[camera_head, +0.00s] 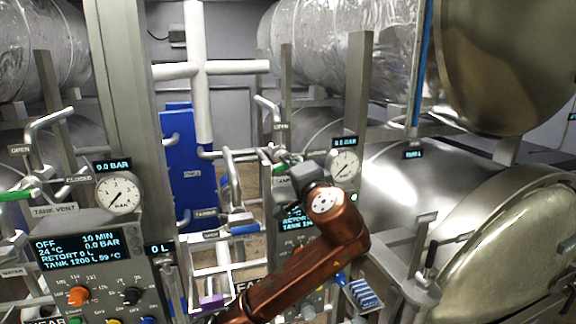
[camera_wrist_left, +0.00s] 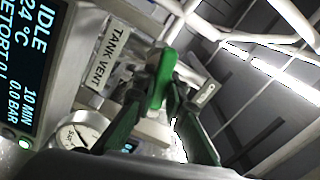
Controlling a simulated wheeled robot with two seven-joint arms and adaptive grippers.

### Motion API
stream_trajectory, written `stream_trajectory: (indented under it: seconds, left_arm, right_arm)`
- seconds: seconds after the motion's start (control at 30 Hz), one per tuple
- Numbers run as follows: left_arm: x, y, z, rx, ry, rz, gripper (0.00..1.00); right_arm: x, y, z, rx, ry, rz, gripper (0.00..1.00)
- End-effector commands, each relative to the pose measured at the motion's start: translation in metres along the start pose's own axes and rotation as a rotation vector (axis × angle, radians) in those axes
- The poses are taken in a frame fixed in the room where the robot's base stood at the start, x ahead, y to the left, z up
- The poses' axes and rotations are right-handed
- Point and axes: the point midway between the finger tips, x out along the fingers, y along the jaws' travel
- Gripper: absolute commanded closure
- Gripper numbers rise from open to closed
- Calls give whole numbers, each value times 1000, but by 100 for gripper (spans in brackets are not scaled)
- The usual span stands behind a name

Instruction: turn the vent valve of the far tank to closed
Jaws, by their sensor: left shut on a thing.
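The far tank's vent valve has a green handle (camera_wrist_left: 160,82) beside a TANK VENT label (camera_wrist_left: 106,58) in the left wrist view. In the head view only a bit of green (camera_head: 281,167) shows at this valve, behind my gripper. My left gripper (camera_head: 290,163) is at the far panel, at the end of my copper-coloured arm. In the left wrist view its two dark green fingers (camera_wrist_left: 160,103) are shut on the handle from either side. The handle's exact angle against the open and closed marks is hard to tell. My right gripper is in neither view.
The far panel has a gauge (camera_head: 345,165) and a display (camera_head: 292,218) partly hidden by my arm. A nearer panel at left has its own green vent handle (camera_head: 15,195) and a gauge (camera_head: 119,193). Metal posts, pipes and a large round door (camera_head: 505,255) crowd the sides.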

Motion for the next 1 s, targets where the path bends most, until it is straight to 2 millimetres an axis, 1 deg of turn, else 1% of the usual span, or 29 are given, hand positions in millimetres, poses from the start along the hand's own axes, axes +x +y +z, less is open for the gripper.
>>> stream_trajectory:
  seconds: [0.2, 0.4, 0.63, 1.0]
  left_arm:
    - [-1, 1, -1, 153, 3, 1, 100]
    - [-1, 1, -1, 245, 3, 1, 100]
    - [-1, 2, -1, 294, 3, 2, 100]
    - [-1, 2, -1, 303, 2, 2, 100]
  right_arm:
    - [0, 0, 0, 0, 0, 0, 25]
    - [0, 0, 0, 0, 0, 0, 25]
    - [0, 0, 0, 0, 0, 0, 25]
    - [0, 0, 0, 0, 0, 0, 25]
